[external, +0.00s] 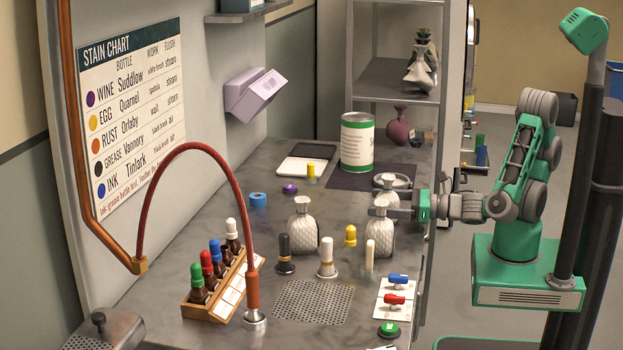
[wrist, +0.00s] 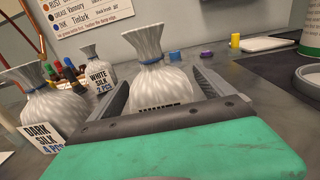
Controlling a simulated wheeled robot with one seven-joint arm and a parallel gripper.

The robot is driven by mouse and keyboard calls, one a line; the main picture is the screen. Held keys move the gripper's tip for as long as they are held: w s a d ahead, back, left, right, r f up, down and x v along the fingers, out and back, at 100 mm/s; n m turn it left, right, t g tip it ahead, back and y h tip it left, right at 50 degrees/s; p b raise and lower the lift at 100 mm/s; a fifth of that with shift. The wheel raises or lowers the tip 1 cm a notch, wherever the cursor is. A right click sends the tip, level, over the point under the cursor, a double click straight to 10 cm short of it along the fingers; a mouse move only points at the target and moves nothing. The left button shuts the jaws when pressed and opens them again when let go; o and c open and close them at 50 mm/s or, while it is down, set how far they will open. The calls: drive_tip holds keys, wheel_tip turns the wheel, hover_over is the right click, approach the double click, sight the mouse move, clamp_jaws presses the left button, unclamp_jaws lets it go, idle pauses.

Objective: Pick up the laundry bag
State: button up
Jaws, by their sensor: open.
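A pale, ribbed laundry bag (wrist: 160,88) with a blue tie stands upright between the fingers of my gripper (wrist: 168,98) in the wrist view. Its label is partly hidden by the gripper; "WHITE" shows. My gripper is open around it. A bag labelled "DARK SILK 4 PCS" (wrist: 48,108) stands to its left, and one labelled "WHITE SILK 2 PCS" (wrist: 95,66) stands farther back. In the external view my gripper (external: 386,212) reaches in from the right at pale bags (external: 380,240) that seem to overlap. Another bag (external: 303,232) stands apart to their left.
A wooden bottle rack (external: 212,300) and a red hose (external: 215,150) are at left. A large can (external: 357,145) stands behind. Red and blue valves (external: 396,290) sit at front right.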

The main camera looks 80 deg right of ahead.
drive_tip(key=shift+w, duration=0.75)
drive_tip(key=c, duration=1.7)
